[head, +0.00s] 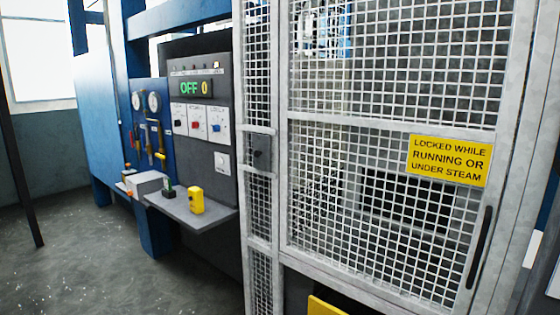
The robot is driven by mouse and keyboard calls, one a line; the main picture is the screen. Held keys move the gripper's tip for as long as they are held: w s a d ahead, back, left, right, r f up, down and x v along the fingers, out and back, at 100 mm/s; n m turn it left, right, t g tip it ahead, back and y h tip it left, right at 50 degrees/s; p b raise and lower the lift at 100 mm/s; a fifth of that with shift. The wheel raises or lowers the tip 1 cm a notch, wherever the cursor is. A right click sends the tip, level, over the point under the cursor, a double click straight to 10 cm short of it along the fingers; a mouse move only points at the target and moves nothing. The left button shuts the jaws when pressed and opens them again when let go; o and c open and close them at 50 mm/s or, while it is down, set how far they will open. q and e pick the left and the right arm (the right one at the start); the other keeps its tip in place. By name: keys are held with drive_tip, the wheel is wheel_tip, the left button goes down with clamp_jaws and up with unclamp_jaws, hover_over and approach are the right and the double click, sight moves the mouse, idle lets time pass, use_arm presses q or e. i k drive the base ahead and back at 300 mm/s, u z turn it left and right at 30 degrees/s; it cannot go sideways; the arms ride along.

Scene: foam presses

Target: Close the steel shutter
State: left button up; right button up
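I cannot make out a steel shutter for certain in the head view. A grey steel-framed mesh door (390,128) fills the right side, with a yellow sign (449,161) reading "LOCKED WHILE RUNNING OR UNDER STEAM". A black upright handle (479,247) is at its right edge. The door looks closed in its frame. Behind the mesh is a dark rectangular opening (410,204), partly hidden by the wires. Neither of my grippers is in view.
Left of the door, a dark control panel (222,122) shows a green "OFF" and several switches. A blue machine frame (97,105) stands further left. Grey floor (80,265) is clear at lower left.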

sight(261, 142)
drive_tip(key=u, duration=0.2)
drive_tip(key=i, duration=0.65)
drive_tip(key=z, duration=0.2)
drive_tip(key=k, duration=0.6)
drive_tip(key=u, duration=0.5)
drive_tip(key=i, duration=1.65)
drive_tip(key=z, duration=0.65)
